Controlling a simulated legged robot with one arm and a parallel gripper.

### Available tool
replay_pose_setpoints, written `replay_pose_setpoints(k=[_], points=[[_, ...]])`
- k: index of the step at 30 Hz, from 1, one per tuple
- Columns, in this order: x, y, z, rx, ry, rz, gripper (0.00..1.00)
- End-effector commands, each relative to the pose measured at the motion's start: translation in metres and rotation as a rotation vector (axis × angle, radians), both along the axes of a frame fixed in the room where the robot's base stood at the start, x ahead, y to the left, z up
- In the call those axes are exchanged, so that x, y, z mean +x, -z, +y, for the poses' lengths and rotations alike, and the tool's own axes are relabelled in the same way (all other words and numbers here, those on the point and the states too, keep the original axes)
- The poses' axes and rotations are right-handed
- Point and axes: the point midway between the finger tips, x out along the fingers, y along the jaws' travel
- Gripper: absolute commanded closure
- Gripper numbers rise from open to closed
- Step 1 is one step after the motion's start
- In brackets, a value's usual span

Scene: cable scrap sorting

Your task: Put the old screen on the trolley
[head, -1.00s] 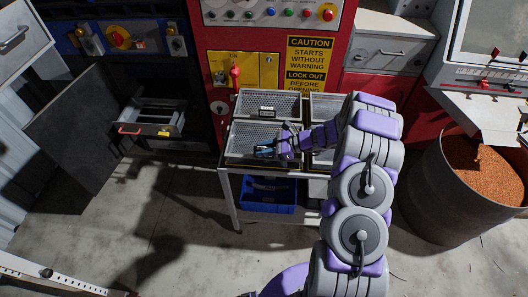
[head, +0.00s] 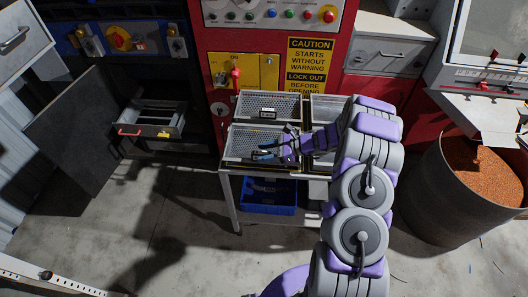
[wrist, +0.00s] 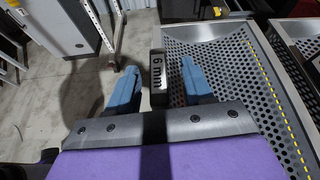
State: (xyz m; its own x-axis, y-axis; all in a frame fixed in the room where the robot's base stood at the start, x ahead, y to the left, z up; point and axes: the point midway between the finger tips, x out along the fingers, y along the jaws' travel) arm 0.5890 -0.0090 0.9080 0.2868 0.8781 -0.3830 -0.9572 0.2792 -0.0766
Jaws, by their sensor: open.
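The trolley (head: 227,190) stands in front of the red machine in the head view. Perforated metal screens or trays lie on its top, two on the left and others on the right, partly behind my arm. My gripper (head: 264,151) is at the front left one (head: 240,137). In the wrist view my gripper (wrist: 160,75) is open, with its blue fingers apart. A dark tag or grip reading "6 mm" (wrist: 157,85) shows between them, beside a perforated metal sheet (wrist: 225,75). I cannot tell which screen is the old one, and no contact with the fingers is clear.
A pulled-out drawer frame (head: 150,117) with a red handle sits at the left, beside an open dark door (head: 75,130). A blue bin (head: 268,195) is on the trolley's lower shelf. A barrel of copper-coloured granules (head: 485,172) stands right.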

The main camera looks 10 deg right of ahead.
Motion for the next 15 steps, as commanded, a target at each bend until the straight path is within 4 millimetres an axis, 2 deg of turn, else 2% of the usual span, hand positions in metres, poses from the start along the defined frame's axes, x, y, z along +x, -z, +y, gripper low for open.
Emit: replay_pose_setpoints(k=[9,15], points=[[-0.017,-0.026,-0.056,0.002,0.005,-0.001,0.49],[-0.026,-0.037,-0.085,-0.001,0.003,-0.001,0.49]])
